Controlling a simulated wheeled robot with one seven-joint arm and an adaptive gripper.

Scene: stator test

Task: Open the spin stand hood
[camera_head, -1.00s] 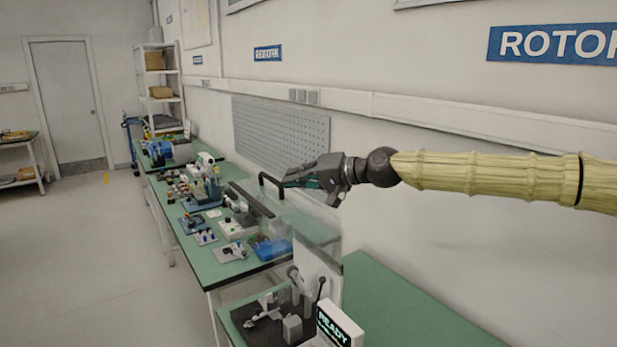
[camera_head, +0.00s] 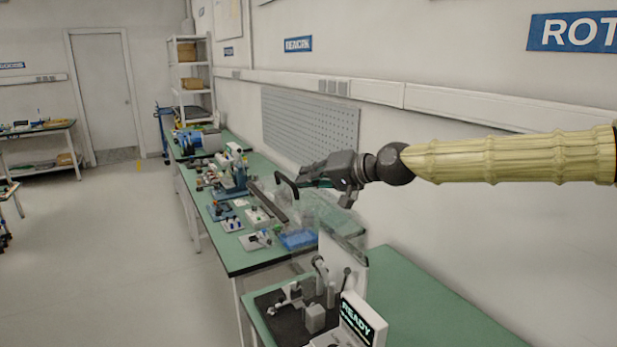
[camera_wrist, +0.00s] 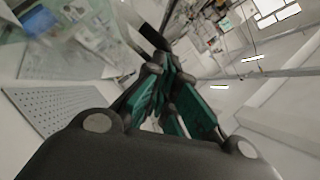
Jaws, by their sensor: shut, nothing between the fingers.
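The spin stand (camera_head: 315,318) sits on the green bench at the lower middle of the head view, with a white back plate (camera_head: 343,268) behind it. Its clear hood (camera_head: 335,218) stands raised above the stand, tilted up from the top of the back plate. The hood's black handle (camera_head: 284,190) is at its upper left edge. My gripper (camera_head: 306,180) is shut, with its fingertips right beside the handle; whether they touch it, I cannot tell. In the wrist view the shut fingers (camera_wrist: 162,62) are close to a black bar (camera_wrist: 153,37), likely the handle.
A display reading READY (camera_head: 358,322) stands at the stand's right. A longer green bench (camera_head: 245,262) with several small parts and a blue tray (camera_head: 298,240) runs behind. A grey pegboard (camera_head: 310,125) is on the wall. The green top at right (camera_head: 430,310) is clear.

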